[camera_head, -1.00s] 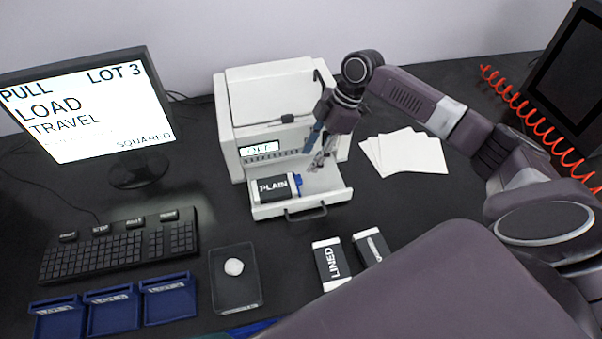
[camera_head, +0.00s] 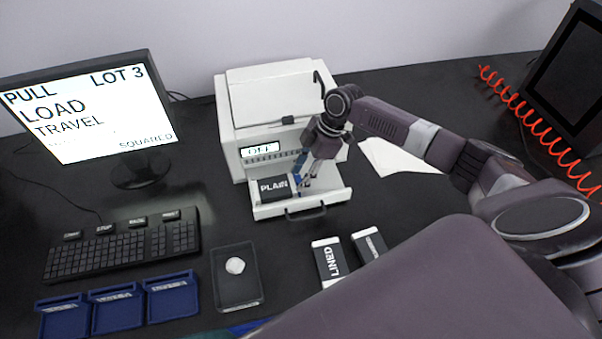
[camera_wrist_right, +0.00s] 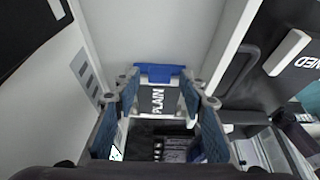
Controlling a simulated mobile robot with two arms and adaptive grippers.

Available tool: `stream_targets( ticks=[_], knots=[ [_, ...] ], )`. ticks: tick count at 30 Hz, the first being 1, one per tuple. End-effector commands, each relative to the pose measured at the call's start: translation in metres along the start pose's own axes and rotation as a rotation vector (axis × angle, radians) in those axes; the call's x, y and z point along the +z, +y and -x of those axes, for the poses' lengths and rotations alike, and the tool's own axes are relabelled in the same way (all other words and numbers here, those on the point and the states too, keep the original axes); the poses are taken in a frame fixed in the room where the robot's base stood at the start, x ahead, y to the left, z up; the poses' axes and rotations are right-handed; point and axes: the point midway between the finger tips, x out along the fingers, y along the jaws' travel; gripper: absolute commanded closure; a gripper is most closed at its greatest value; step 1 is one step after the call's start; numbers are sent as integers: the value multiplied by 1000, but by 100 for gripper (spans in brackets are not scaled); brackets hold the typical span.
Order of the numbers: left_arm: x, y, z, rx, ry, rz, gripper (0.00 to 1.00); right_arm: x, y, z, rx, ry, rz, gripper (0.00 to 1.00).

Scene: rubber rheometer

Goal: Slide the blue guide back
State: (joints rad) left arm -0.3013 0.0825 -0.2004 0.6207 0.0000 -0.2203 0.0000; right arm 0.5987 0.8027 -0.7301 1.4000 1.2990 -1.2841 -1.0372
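The blue guide (camera_wrist_right: 158,73) shows in the right wrist view at the end of the black PLAIN block (camera_wrist_right: 157,101). In the head view my gripper mostly hides the guide. The PLAIN block (camera_head: 272,189) sits in the pulled-out white drawer (camera_head: 334,199) of the white machine (camera_head: 276,93). My right gripper (camera_head: 302,185) reaches down into the drawer at the block's right end. In the wrist view its blue-padded fingers (camera_wrist_right: 159,87) are apart, their tips close to the two ends of the guide. Contact cannot be told. My left gripper is not in view.
The machine's display (camera_head: 260,149) reads OFF. A LINED block (camera_head: 328,262) and another block (camera_head: 369,246) lie in front of the drawer. White sheets (camera_head: 398,158) lie right of it. A dark tray (camera_head: 236,277), keyboard (camera_head: 124,247) and monitor (camera_head: 85,105) stand left.

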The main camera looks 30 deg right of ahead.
Motion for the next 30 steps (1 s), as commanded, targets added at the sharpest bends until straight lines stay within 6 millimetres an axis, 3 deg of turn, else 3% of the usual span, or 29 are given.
stream_targets(
  ticks=[1, 10, 19, 23, 30],
  knots=[
    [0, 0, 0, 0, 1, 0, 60, 0, 0, 0, 0, 0, 0, 69],
    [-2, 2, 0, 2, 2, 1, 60, 0, 0, 0, 0, 0, 0, 100],
    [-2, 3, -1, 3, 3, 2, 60, 4, 0, 2, 0, -2, -2, 100],
    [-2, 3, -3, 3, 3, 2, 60, 28, 0, 10, 0, -5, -6, 100],
    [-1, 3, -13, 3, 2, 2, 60, 88, 0, 34, 0, -4, -8, 100]
  ],
)
